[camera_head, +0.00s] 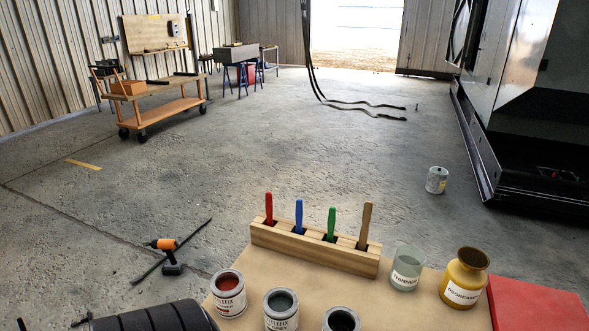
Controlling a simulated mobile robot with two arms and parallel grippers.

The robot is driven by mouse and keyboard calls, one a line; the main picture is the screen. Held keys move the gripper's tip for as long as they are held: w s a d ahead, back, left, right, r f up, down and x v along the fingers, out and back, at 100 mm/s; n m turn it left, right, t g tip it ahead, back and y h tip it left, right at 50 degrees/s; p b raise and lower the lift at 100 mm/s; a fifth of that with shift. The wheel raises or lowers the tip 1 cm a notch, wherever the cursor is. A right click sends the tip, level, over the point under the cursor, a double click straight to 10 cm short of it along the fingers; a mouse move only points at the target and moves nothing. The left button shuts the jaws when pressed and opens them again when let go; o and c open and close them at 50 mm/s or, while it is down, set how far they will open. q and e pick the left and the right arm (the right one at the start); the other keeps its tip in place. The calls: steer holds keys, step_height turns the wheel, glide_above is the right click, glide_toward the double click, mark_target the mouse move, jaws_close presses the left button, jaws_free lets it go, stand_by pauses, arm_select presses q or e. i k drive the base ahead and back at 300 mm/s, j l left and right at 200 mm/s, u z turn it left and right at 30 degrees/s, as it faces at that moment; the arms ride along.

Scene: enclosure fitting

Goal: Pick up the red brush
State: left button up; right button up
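The red brush (268,208) stands upright in the leftmost slot of a wooden block holder (312,251) on a tan tabletop (239,262). Only its red handle shows; its lower end is hidden in the block. A blue brush (299,215), a green brush (331,224) and a brown wooden-handled brush (366,224) stand to its right in the same block. Neither of my grippers is in view.
Open paint cans (229,306) stand in front of the block. A glass jar marked thinner (406,277) and a yellow degreaser bottle (463,290) stand right of it. A drill (168,258) lies on the floor at left. A wheeled cart (160,107) stands farther back.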

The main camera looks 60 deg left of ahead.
mark_target(269, 201)
steer(key=u, duration=1.95)
steer(key=z, duration=3.9)
steer(key=u, duration=3.9)
